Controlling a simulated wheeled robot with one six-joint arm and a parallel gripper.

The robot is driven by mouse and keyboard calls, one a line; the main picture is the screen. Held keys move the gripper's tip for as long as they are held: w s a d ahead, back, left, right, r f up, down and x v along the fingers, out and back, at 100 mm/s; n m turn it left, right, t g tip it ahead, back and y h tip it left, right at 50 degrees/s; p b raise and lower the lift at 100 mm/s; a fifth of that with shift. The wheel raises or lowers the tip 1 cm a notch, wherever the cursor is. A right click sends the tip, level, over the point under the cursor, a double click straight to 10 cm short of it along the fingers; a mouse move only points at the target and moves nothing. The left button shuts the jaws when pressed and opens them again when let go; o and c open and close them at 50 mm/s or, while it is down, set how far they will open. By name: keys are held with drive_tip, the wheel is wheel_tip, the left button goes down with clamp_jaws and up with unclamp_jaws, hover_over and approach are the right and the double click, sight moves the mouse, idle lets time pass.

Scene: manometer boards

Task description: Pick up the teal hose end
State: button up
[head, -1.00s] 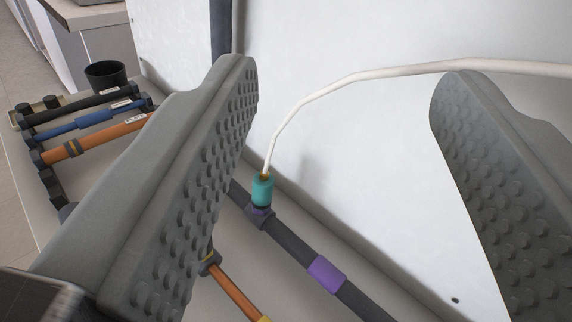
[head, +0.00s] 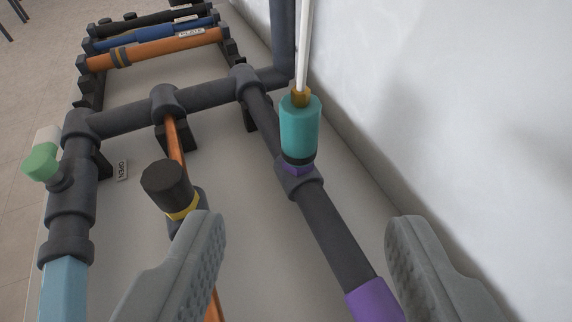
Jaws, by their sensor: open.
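The teal hose end (head: 300,127) stands upright in the head view, with a brass-coloured collar on top and a white hose (head: 303,45) rising from it. Its dark lower rim sits on a purple-ringed fitting (head: 298,172) of the dark pipe. My gripper (head: 308,232) is open, one finger at lower left and one at lower right.
A black-capped fitting with a yellow band (head: 168,188) stands close to my left finger. A green knob (head: 41,162) and a light blue pipe (head: 64,290) are at the left. A rack of black, blue and orange tubes (head: 160,46) is at the back. A white wall (head: 470,110) rises at the right.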

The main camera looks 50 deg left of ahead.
sight(300, 111)
drive_tip(key=x, duration=1.6)
drive_tip(key=shift+w+a+f, duration=0.1)
drive_tip(key=shift+w+a, duration=0.1)
drive_tip(key=shift+a, duration=0.1)
clamp_jaws()
wheel_tip(300, 111, up, 10)
idle(0.3)
